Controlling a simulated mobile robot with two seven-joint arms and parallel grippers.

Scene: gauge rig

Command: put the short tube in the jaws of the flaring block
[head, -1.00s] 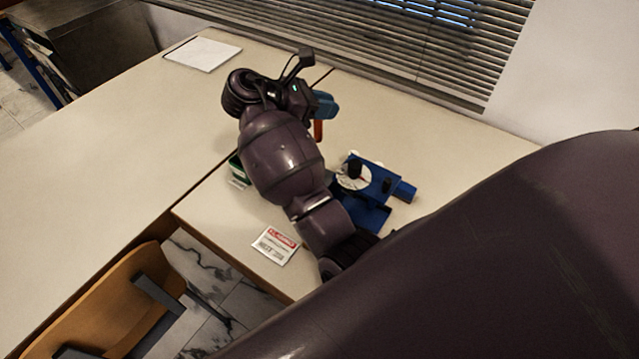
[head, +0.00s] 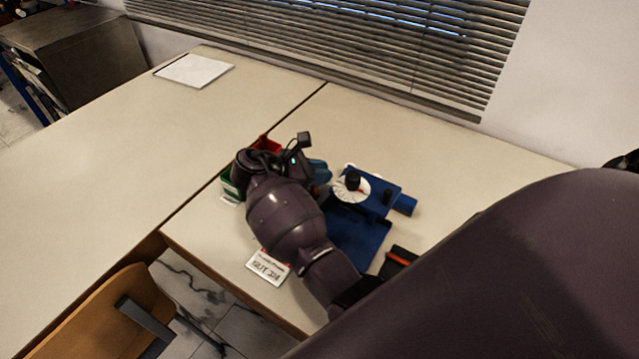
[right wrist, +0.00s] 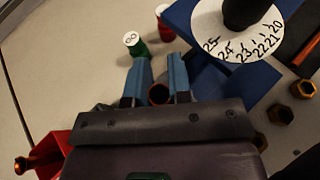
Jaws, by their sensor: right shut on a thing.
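My right gripper (head: 322,173) is just left of a blue rig with a white dial (head: 385,198). In the right wrist view its two blue fingers (right wrist: 162,85) are shut on a copper-coloured tube (right wrist: 158,93), seen nearly end-on with a dark hollow. A black block with an orange bar (head: 399,257) lies near the front edge. I cannot tell for sure which of these is the flaring block. My left gripper is not in view.
A red bin (head: 267,143) and a green bin (head: 228,187) stand left of my right arm. A printed card (head: 266,269) lies near the front edge. Green (right wrist: 135,44) and red (right wrist: 164,24) white-topped pieces stand beyond the fingers. Brass nuts (right wrist: 280,114) lie right.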

